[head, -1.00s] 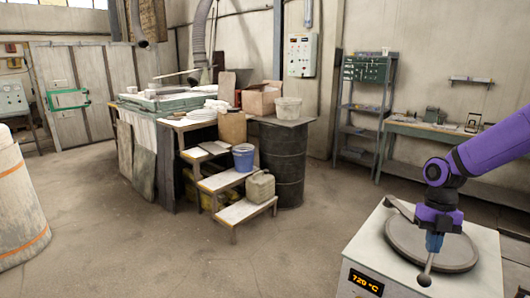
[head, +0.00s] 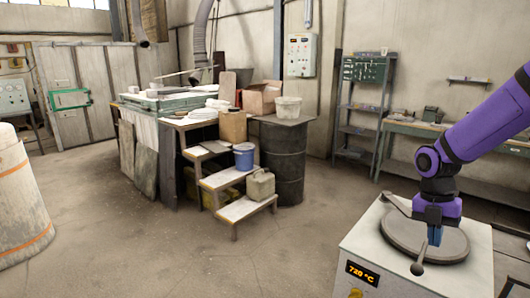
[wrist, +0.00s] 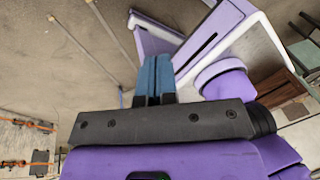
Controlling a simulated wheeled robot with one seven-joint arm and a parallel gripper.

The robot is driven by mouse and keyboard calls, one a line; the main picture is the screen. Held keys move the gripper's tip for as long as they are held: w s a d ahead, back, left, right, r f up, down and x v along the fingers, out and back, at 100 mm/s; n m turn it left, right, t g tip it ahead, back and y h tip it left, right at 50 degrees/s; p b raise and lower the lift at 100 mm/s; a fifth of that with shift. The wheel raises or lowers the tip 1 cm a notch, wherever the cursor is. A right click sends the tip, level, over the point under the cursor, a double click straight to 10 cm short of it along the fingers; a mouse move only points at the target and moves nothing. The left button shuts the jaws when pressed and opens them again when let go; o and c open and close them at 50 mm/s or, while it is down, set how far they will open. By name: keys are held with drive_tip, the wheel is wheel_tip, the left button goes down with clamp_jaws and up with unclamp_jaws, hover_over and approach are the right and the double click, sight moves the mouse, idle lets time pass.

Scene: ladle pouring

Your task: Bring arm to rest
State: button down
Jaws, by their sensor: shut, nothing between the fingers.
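My purple arm comes in from the right in the head view. My gripper (head: 434,238) points down in front of the round grey lid (head: 398,240) on the white furnace box (head: 370,248). In the wrist view the blue fingers (wrist: 154,80) are together with nothing between them. A lever with a dark ball end (head: 417,268) shows at the lid's front, just left of the fingers. Whether the fingers touch the lid cannot be told.
The furnace display (head: 362,273) reads 720 °C. A stepped wooden stand (head: 240,210) with a blue bucket (head: 244,156) and a jerrycan (head: 261,185) stands at the middle. A dark drum (head: 283,165) is behind it. A workbench (head: 470,141) lines the right wall. The floor left of the furnace is clear.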

drive_tip(key=s+a+r+m+t, duration=0.4)
drive_tip(key=s+r+m, duration=0.5)
drive_tip(key=m, duration=0.4)
drive_tip(key=s+a+r+m+t, duration=0.4)
drive_tip(key=s+r+m, duration=0.6)
drive_tip(key=m, duration=0.3)
drive_tip(key=shift+a+r+m+y, duration=0.2)
drive_tip(key=shift+a+m+y, duration=0.2)
drive_tip(key=shift+a, duration=0.2)
